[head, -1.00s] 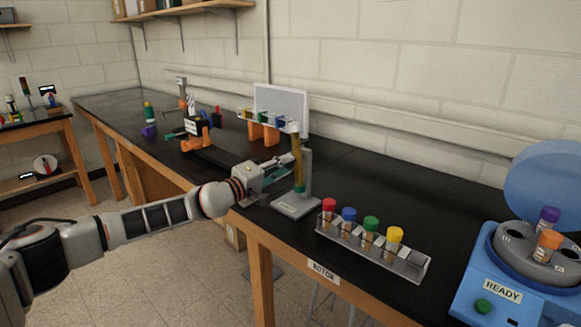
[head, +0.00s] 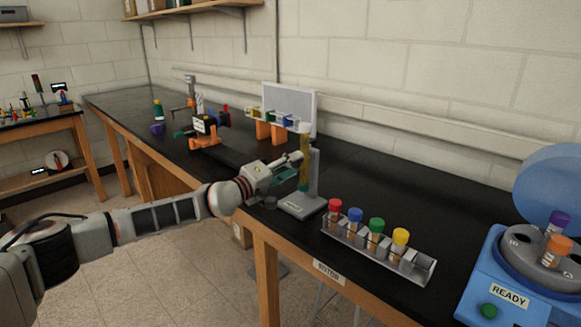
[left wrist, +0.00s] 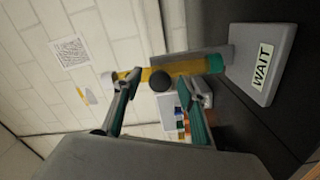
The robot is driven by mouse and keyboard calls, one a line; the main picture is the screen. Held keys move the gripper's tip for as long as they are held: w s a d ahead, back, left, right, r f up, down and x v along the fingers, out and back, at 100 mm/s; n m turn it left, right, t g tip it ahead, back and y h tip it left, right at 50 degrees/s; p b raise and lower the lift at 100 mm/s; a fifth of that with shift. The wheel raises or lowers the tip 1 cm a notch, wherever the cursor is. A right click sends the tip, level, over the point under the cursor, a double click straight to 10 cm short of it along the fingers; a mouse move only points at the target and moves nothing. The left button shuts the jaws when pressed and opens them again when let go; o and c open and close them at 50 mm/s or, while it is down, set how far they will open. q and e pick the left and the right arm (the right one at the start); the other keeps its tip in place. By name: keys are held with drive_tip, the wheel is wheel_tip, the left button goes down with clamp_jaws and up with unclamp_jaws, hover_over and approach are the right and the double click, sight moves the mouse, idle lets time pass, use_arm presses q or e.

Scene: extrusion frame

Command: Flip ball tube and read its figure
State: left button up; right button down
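The ball tube (head: 305,147) stands upright on a grey stand (head: 303,207), amber with a white top end and a teal lower end. In the left wrist view the tube (left wrist: 198,66) lies across the picture, with a dark round knob or ball (left wrist: 160,80) at its middle. The stand's base (left wrist: 275,85) reads WAIT there. My left gripper (head: 294,166) is at the tube's left side. In the left wrist view its fingers (left wrist: 160,88) are spread, one toward each end of the tube; whether they touch it I cannot tell. My right gripper is out of view.
A clear rack (head: 378,250) with several coloured-cap tubes stands in front and right of the stand. A blue centrifuge (head: 495,275) marked READY is at the right. An orange-legged rack (head: 270,131) and a white panel stand behind.

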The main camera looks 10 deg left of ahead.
use_arm(q)
drive_tip(key=shift+a, duration=0.1)
drive_tip(key=v, duration=1.2)
drive_tip(key=s+d+f+n+y, duration=0.1)
drive_tip(key=s+d+f+n, duration=0.8)
drive_tip(key=n, duration=0.6)
drive_tip(key=s+d+f+n, duration=0.4)
drive_tip(key=s+f+n, duration=0.2)
drive_tip(key=f+n, duration=0.7)
drive_tip(key=s+a+f+n+g+y, duration=0.1)
drive_tip(key=s+a+f+n, duration=0.4)
drive_tip(key=n, duration=0.6)
drive_tip(key=s+a+f+n+g+y, duration=0.1)
drive_tip(key=s+a+f+n+y, duration=0.2)
drive_tip(key=s+n, duration=0.7)
drive_tip(key=s+a+f+n+g+y, duration=0.1)
drive_tip(key=s+a+f+n+y, duration=0.1)
drive_tip(key=s+a+f+n, duration=0.5)
wheel_tip(320, 180, down, 4)
drive_tip(key=s+n, duration=0.1)
drive_tip(key=n, duration=0.4)
drive_tip(key=shift+s+g+y, duration=0.2)
drive_tip(key=shift+g+y, duration=0.2)
